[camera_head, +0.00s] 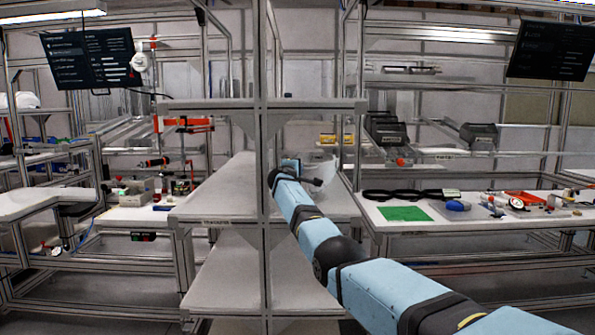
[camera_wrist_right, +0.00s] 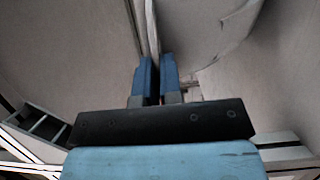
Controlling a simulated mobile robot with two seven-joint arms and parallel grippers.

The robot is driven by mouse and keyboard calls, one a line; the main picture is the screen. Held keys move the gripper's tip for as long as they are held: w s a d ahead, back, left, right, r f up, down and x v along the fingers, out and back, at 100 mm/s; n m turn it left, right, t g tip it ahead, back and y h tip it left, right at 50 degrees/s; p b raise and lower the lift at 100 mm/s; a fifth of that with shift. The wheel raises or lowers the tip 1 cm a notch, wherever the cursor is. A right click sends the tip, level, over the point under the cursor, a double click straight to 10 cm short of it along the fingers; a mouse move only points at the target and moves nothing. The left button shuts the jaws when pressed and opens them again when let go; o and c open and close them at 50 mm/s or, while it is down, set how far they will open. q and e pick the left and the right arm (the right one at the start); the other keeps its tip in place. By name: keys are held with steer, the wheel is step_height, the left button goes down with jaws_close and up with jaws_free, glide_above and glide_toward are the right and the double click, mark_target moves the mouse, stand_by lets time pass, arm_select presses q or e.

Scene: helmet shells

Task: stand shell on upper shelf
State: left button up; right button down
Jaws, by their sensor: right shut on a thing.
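My right arm reaches in from the lower right of the head view to the shelf rack in the middle. In the right wrist view, the blue fingers of my right gripper (camera_wrist_right: 156,78) are shut on the thin edge of a pale, whitish shell (camera_wrist_right: 200,28), which spreads beyond the fingertips. In the head view the shell (camera_head: 326,171) is a small pale shape just right of my wrist, above the middle board; its lower edge and any contact are unclear. The rack has a top board (camera_head: 222,104), a middle board (camera_head: 207,205) and a lower board (camera_head: 222,283). My left gripper is out of view.
A metal upright (camera_head: 263,140) stands in front of the boards, close to my right wrist. The right bench (camera_head: 400,232) holds a green mat (camera_head: 404,214), a blue item (camera_head: 457,206) and black rings. The visible left part of the middle board is bare.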

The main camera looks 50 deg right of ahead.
arm_select(q)
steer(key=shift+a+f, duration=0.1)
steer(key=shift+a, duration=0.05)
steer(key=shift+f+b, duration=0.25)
steer(key=shift+b, duration=0.05)
arm_select(e)
steer(key=shift+f, duration=0.45)
steer(key=c, duration=1.2)
jaws_free()
steer(key=shift+f, duration=0.1)
arm_select(q)
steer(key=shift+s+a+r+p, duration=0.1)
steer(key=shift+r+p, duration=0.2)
steer(key=shift+p, duration=0.8)
arm_select(e)
steer(key=v, duration=1.4)
